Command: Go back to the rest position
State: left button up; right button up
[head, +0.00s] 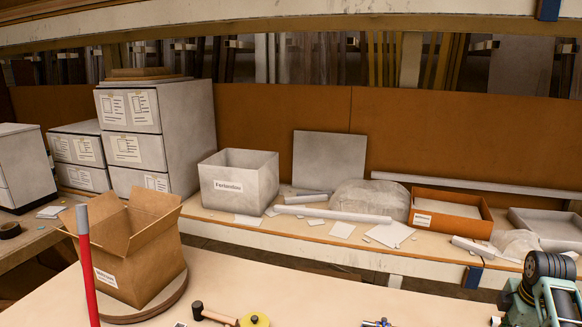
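Neither of my grippers shows in the head view, so their position and what they may hold cannot be seen. The workbench (290,285) lies in front of me. An open cardboard box (140,255) with a white label stands on a round wooden disc (150,308) at the left of the bench. An upright red rod (88,275) with a grey top stands in front of the box; its lower end is cut off by the picture edge.
A hammer (210,315) and a yellow round item (254,320) lie at the bench's front. A teal machine (545,300) with dark round parts stands at the lower right. The rear shelf holds drawer units (185,130), a grey bin (240,188) and an orange tray (450,208).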

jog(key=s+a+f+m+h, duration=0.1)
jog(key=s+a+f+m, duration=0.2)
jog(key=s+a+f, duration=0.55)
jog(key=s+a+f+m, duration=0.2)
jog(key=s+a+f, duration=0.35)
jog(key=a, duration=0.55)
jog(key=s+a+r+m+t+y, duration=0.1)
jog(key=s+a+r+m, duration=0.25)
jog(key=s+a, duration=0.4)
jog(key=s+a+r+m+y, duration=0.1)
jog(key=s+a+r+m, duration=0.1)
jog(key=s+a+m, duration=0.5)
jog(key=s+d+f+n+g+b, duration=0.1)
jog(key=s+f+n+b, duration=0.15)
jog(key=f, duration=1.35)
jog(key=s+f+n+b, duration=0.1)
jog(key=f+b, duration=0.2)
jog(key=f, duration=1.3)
pick_arm(q)
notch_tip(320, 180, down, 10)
jog(key=b, duration=0.4)
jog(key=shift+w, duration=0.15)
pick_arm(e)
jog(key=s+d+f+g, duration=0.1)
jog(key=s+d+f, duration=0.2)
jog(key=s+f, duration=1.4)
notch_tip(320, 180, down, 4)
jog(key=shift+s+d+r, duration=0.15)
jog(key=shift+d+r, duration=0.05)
